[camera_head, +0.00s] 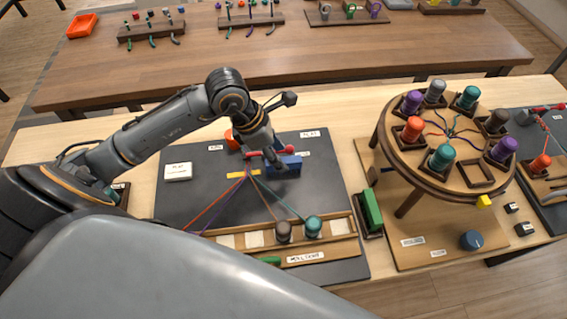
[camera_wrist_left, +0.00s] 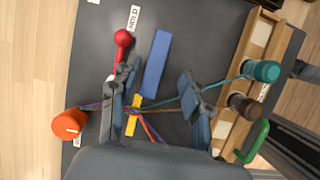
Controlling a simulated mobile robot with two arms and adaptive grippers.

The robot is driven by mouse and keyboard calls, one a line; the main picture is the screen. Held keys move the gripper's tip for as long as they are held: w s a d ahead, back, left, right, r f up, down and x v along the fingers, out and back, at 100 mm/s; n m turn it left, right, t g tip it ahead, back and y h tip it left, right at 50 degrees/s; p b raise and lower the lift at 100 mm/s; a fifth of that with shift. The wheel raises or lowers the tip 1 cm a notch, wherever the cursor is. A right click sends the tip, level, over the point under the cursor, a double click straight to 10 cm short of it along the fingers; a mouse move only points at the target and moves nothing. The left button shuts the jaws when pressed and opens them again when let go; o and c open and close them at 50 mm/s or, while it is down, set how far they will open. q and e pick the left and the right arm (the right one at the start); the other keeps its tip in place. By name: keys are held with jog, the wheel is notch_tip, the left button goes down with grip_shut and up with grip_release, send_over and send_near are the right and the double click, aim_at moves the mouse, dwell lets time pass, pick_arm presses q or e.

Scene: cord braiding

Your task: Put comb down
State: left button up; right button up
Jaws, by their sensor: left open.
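A blue bar (camera_head: 284,167) lies on the dark mat (camera_head: 200,205); it may be the comb, but I see no teeth. It also shows in the left wrist view (camera_wrist_left: 157,63). My left gripper (camera_head: 264,152) is low over the mat beside the bar. Its two fingers (camera_wrist_left: 155,90) are spread apart, and nothing is clamped between them. Coloured cords (camera_wrist_left: 160,107) pass below and between the fingers. A red ball-headed pin (camera_wrist_left: 121,45) and a yellow bar (camera_wrist_left: 132,117) lie close to one finger. My right gripper is not in view.
A wooden rack (camera_head: 335,246) holds a brown spool (camera_head: 283,232) and a teal spool (camera_head: 314,227). An orange spool (camera_wrist_left: 70,122) stands near the mat's edge. A round braiding stand (camera_head: 450,165) with several spools is at right. A green block (camera_head: 372,208) sits between. The mat's left part is mostly clear.

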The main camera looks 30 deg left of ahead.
aim_at(284, 160)
pick_arm(q)
jog(key=x, duration=0.1)
jog(key=p+x, duration=0.1)
jog(key=x, duration=0.2)
jog(key=shift+w+a+f, duration=0.15)
jog(key=shift+a+f, duration=0.05)
jog(key=shift+f, duration=0.25)
grip_shut()
